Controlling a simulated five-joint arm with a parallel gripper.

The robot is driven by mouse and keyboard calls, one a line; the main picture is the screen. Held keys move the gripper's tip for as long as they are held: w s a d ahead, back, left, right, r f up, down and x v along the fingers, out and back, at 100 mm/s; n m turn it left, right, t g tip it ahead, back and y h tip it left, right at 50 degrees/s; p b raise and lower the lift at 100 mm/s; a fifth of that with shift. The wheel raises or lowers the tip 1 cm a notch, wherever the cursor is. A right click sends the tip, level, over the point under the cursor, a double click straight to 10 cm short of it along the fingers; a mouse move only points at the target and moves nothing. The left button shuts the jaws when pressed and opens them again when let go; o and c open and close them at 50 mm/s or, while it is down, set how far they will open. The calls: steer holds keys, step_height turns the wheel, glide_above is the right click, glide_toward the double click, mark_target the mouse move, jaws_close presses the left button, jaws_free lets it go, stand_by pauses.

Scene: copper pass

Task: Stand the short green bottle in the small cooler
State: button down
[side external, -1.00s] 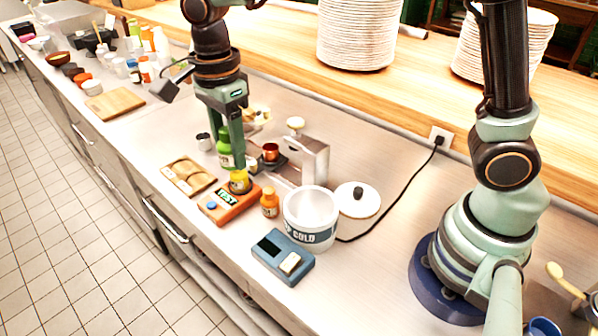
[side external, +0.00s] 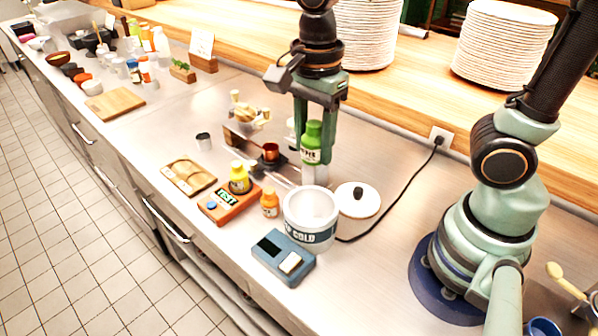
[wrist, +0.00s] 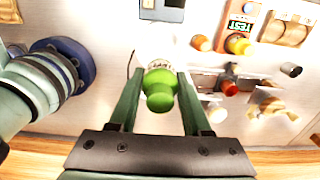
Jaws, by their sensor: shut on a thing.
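The short green bottle (side external: 312,142) is upright between the fingers of my gripper (side external: 314,150), which is shut on it. The wrist view shows its green cap (wrist: 160,92) between the two fingers. The small cooler (side external: 311,222) is a white open tub with a dark band marked COLD. It stands on the counter just below and in front of the held bottle in the side view. The bottle is above the cooler's rim and outside its opening in that view.
A white lid (side external: 357,199) lies right of the cooler. A blue device (side external: 283,257) sits in front. A small orange bottle (side external: 270,204) and an orange device with a yellow bottle (side external: 239,178) stand left. A copper cup (side external: 270,152) and metal stand are behind.

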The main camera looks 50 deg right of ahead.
step_height(320, 180, down, 19)
steer(key=shift+r, duration=0.1)
stand_by(0.5)
steer(key=shift+f, duration=0.2)
steer(key=c, duration=0.6)
jaws_free()
steer(key=shift+r, duration=0.1)
step_height(320, 180, up, 12)
steer(key=shift+w+d+r+n+t, duration=0.15)
steer(key=shift+d+r+n+t, duration=0.8)
steer(key=shift+d+r+n, duration=1.45)
steer(key=shift+w+d+r+n+t, duration=0.2)
steer(key=shift+d+r+n+t, duration=0.95)
steer(key=shift+n, duration=2.45)
steer(key=shift+w+d+r+n+t, duration=0.15)
steer(key=shift+d+r+n+t, duration=0.75)
steer(key=shift+r+n, duration=1.75)
